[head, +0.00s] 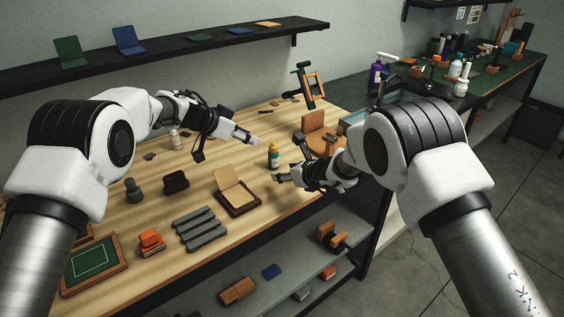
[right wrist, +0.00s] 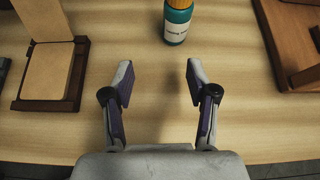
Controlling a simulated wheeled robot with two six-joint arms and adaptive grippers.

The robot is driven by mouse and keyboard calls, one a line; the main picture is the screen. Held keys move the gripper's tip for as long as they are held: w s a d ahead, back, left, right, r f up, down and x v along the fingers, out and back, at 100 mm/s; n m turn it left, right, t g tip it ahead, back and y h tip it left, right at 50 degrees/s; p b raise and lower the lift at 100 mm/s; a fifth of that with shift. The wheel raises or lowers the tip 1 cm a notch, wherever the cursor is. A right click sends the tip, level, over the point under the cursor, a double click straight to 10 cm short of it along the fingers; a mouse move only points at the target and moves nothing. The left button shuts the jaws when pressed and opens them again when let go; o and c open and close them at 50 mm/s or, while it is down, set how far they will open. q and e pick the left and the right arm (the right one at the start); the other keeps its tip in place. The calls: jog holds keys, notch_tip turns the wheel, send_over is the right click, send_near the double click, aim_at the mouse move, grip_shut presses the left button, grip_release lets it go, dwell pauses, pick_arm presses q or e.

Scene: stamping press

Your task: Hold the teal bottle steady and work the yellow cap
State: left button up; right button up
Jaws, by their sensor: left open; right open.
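The teal bottle (head: 273,160) stands upright on the wooden table in the head view, with the yellow cap (head: 274,147) on its top. In the right wrist view the bottle (right wrist: 176,26) is at the top middle, with a white label band and part of the yellow cap (right wrist: 180,3) at the frame edge. My left gripper (head: 257,141) is open and empty, up and to the left of the bottle. My right gripper (head: 277,178) is open and empty, just in front of the bottle; its fingers (right wrist: 157,72) point toward the bottle without touching it.
An open wooden box (head: 240,207) stands to the left of the bottle. A wooden stand (head: 313,143) is to the right. A grey ridged rack (head: 200,230) and a dark block (head: 175,181) lie farther left. Bare tabletop surrounds the bottle.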

aim_at(276, 160)
jog(key=w+t, duration=0.1)
jog(key=w+a+m, duration=0.1)
jog(key=w, duration=0.1)
jog(key=w+m+t, duration=0.1)
jog(key=shift+w+a+r+t+h, duration=0.15)
jog(key=shift+a+r+t+h, duration=0.15)
jog(key=shift+r, duration=0.1)
jog(key=x, duration=0.6)
jog(key=shift+f, duration=0.25)
jog(key=shift+w+a+f, duration=0.15)
jog(key=shift+w, duration=0.35)
grip_shut()
jog(key=c, duration=0.9)
grip_release()
jog(key=shift+c, duration=0.2)
grip_shut()
jog(key=shift+c, duration=0.4)
grip_release()
